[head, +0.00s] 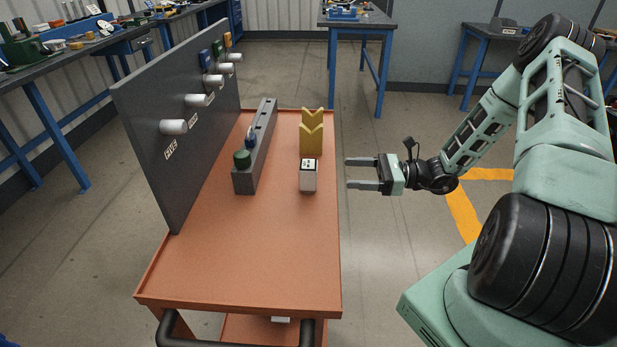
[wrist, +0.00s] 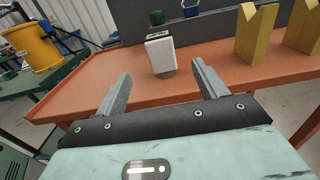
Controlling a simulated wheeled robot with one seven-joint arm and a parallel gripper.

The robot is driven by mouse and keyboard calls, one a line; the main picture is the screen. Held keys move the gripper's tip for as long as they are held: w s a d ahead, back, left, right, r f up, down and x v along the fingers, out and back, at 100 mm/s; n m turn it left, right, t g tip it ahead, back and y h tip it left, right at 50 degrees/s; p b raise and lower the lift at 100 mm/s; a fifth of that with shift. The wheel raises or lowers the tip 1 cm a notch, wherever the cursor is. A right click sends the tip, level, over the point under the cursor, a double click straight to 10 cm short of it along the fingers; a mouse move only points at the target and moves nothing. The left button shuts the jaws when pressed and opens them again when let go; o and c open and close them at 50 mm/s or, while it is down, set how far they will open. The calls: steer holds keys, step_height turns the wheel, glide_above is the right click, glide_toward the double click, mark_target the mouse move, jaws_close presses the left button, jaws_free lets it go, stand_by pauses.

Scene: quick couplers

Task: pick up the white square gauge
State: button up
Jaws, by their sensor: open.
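The white square gauge (head: 308,177) stands upright near the right edge of the orange cart top, with a dark marking on its upper face. It also shows in the wrist view (wrist: 160,54), ahead of and between my fingers. My gripper (head: 348,173) is open and empty, just off the cart's right edge, to the right of the gauge and apart from it. Its two fingers show in the wrist view (wrist: 160,84), with the gauge beyond their tips.
The orange cart (head: 240,275) carries a grey rack (head: 262,145) with green and blue pieces and yellow V-shaped blocks (head: 311,138) behind the gauge. A dark upright panel (head: 185,130) with white pegs lines the left side. The cart's front top is clear.

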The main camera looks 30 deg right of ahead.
mark_target(315, 171)
steer(key=p+x, duration=0.1)
steer(key=x, duration=0.9)
steer(key=shift+w+a+r, duration=0.1)
steer(key=shift+w+a, duration=0.1)
steer(key=shift+w, duration=0.05)
steer(key=shift+c, duration=0.3)
steer(key=c, duration=1.3)
